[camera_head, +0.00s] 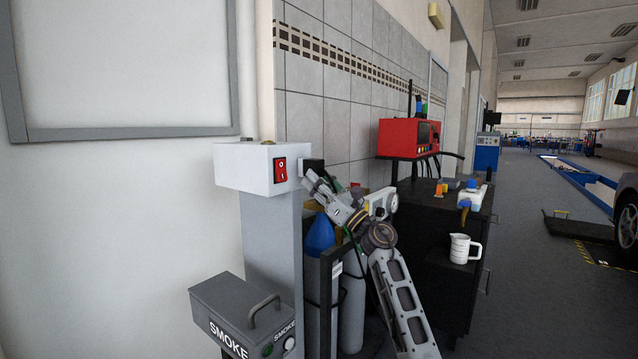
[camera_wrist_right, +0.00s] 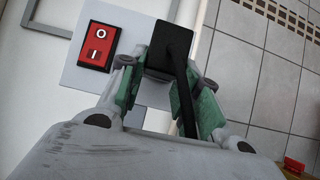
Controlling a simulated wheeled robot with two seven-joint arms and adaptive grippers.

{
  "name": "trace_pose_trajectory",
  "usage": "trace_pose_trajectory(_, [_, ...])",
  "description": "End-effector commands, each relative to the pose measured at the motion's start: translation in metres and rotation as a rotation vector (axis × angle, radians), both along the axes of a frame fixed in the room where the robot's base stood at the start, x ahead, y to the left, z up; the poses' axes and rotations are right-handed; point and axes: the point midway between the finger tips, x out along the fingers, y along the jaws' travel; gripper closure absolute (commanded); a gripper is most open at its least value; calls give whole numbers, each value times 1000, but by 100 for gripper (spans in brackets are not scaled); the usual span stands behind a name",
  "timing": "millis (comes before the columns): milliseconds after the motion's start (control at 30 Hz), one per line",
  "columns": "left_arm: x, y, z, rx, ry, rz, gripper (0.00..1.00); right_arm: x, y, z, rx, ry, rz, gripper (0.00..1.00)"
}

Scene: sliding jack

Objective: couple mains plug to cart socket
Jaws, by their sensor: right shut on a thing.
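The black mains plug (camera_head: 314,168) is between the fingers of my right gripper (camera_head: 312,182), which is shut on it. The plug (camera_wrist_right: 172,48) also shows in the right wrist view, with its black cable (camera_wrist_right: 186,100) running down between the green finger pads. The plug is at the right part of the front face of the white cart box (camera_head: 243,168), beside the red rocker switch (camera_head: 280,170). The socket itself is hidden behind the plug. I cannot tell how deep the plug sits. My left gripper is not in view.
Below the box stand a grey post (camera_head: 272,240) and a grey SMOKE unit (camera_head: 240,308). Gas cylinders (camera_head: 320,236) stand close under my right arm. A black cabinet (camera_head: 440,285) with a white jug (camera_head: 461,248) and a red device (camera_head: 408,138) are to the right.

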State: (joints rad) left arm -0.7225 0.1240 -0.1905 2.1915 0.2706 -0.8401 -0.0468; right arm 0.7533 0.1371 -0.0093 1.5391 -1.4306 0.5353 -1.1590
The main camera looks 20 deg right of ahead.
Motion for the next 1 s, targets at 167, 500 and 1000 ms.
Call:
trace_pose_trajectory(167, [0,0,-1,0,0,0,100,2,2,1,0,-1,-1,100])
trace_pose_trajectory(500, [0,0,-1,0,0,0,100,2,2,0,-1,-1,-1,42])
trace_pose_trajectory(1000, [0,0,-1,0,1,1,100,-5,-5,-7,-1,1,-1,42])
